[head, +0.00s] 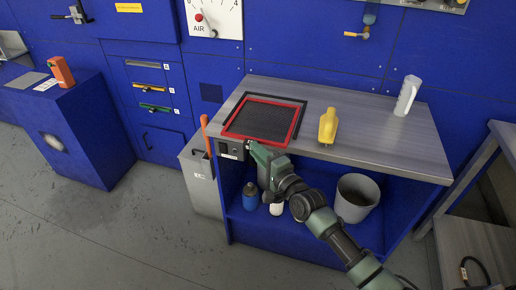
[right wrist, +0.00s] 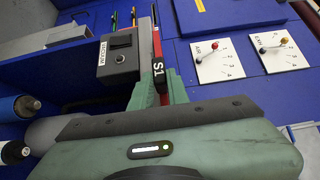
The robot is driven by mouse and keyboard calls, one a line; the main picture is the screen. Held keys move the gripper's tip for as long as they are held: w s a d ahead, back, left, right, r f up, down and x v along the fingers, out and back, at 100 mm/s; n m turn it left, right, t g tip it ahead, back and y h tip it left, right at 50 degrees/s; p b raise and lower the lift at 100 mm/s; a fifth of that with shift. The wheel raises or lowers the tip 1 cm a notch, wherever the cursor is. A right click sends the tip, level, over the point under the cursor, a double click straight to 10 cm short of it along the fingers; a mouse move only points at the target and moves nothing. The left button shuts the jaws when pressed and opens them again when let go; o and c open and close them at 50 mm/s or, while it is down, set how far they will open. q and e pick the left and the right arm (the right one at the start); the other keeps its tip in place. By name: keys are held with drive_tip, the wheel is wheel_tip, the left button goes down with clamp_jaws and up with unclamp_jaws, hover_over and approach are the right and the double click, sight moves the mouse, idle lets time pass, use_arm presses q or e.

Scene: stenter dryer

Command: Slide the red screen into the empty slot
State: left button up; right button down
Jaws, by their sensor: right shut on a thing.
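The red screen (head: 288,133), a red frame around dark mesh, lies on the grey worktop (head: 376,149). My right gripper (head: 256,148) is shut on its front edge. In the right wrist view, the fingers (right wrist: 159,88) close around the red screen's edge (right wrist: 156,48), which carries an S1 label. At the left, a blue cabinet has slots stacked one above another. My left gripper is not in view.
A black frame or rail (head: 268,96) borders the screen at the back. A bucket (head: 356,198) stands below.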

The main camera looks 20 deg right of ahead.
drive_tip(key=shift+s+a+p, duration=0.55)
drive_tip(key=shift+s+p, duration=0.1)
drive_tip(key=shift+s, duration=0.25)
drive_tip(key=c, duration=1.3)
unclamp_jaws()
drive_tip(key=shift+s+f, duration=0.1)
drive_tip(key=shift+s, duration=0.15)
drive_tip(key=v, duration=0.7)
